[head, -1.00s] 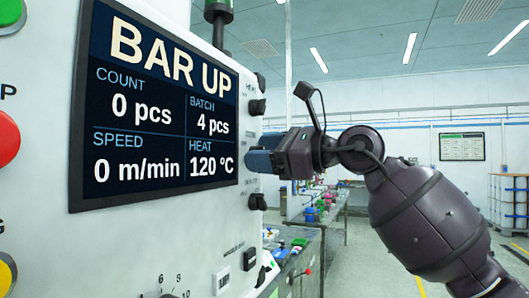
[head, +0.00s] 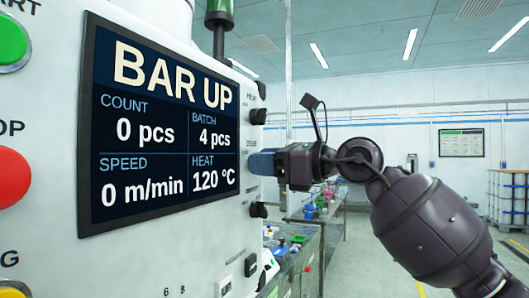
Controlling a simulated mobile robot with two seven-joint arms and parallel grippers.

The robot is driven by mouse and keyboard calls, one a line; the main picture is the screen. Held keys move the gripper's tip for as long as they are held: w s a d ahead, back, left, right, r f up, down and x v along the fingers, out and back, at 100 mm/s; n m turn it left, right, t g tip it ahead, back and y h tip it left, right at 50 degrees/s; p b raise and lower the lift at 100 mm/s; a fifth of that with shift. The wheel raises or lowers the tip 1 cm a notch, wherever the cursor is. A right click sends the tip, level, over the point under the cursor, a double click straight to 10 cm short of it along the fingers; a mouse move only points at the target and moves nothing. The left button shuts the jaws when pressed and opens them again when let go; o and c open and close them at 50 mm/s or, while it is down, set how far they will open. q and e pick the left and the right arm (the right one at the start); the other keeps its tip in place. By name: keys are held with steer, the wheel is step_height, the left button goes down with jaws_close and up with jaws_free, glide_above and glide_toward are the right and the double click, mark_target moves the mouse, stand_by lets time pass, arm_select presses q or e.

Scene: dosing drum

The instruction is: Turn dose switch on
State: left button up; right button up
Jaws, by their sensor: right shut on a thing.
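My right gripper (head: 262,163) comes in from the right at the right-hand edge of the white control panel (head: 50,120). Its blue fingers are shut at the middle of a column of black knobs, and the knob between them is hidden. Another black switch knob (head: 257,116) shows above the gripper and one more knob (head: 258,210) below it. The small labels beside them are too blurred to read surely. The panel's screen (head: 160,125) reads BAR UP, count 0 pcs, batch 4 pcs, speed 0 m/min, heat 120 °C. My left gripper is not in view.
A green start button (head: 10,42) and a red button (head: 10,177) sit left of the screen. Behind stands a bench (head: 325,215) with colourful items. The floor to the right is open.

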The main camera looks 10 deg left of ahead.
steer(key=m+p, duration=0.1)
steer(key=m, duration=0.2)
steer(key=shift+r, duration=0.1)
steer(key=shift+w+m+p, duration=0.1)
steer(key=shift+m+p, duration=0.35)
steer(key=shift+m, duration=1.75)
steer(key=shift+m+p, duration=0.3)
steer(key=shift+m, duration=0.2)
steer(key=o, duration=0.9)
